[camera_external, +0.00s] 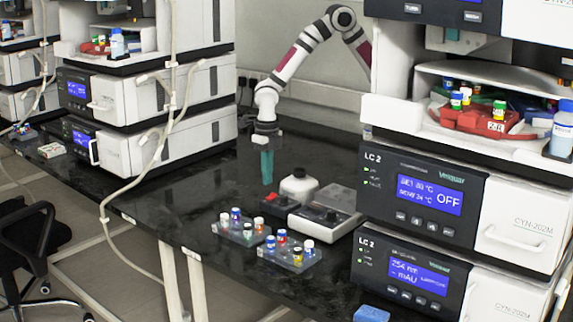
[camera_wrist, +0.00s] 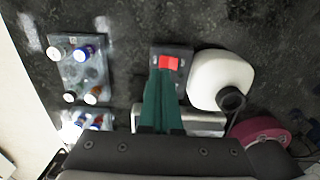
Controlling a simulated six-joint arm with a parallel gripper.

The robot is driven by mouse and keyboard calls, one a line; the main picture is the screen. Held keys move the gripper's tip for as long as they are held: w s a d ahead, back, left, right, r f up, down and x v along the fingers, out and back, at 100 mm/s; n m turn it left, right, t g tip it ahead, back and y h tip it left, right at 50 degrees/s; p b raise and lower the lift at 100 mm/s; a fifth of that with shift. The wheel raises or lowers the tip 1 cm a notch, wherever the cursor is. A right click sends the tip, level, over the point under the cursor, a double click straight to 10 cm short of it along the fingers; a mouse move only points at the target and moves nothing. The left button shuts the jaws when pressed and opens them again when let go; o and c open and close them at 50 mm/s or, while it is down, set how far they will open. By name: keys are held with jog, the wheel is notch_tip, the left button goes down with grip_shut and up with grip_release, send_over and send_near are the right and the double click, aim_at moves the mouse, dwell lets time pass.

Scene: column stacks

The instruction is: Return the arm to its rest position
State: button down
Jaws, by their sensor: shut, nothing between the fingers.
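My arm (camera_external: 297,58) reaches in from the back of the bench, bent down at the wrist. My gripper (camera_external: 267,180) has teal fingers that point down and are shut with nothing between them. In the wrist view the teal fingers (camera_wrist: 161,98) show closed together in front of a small dark block with a red top (camera_wrist: 169,62).
Two vial racks, one at left (camera_external: 238,236) and one nearer (camera_external: 290,262), stand on the bench. A white bottle (camera_external: 299,185) and a grey-white device (camera_external: 325,212) stand right of my gripper. Instrument stacks rise at left (camera_external: 150,100) and right (camera_external: 460,200).

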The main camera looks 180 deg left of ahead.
jog(key=shift+r, duration=0.45)
jog(key=w+a+r+m, duration=0.3)
jog(key=w+a+r, duration=0.1)
jog(key=w+a, duration=0.35)
jog(key=w+a+r+m, duration=0.2)
jog(key=w+a+r, duration=0.35)
jog(key=a, duration=0.35)
jog(key=s+a+r+m+y, duration=0.1)
jog(key=s+a+m, duration=0.2)
jog(key=a, duration=0.9)
jog(key=s+a+r+m, duration=0.2)
jog(key=a+m, duration=0.4)
jog(key=a, duration=0.5)
jog(key=shift+s+a+y, duration=0.35)
jog(key=shift+s+y, duration=0.05)
jog(key=shift+s, duration=0.1)
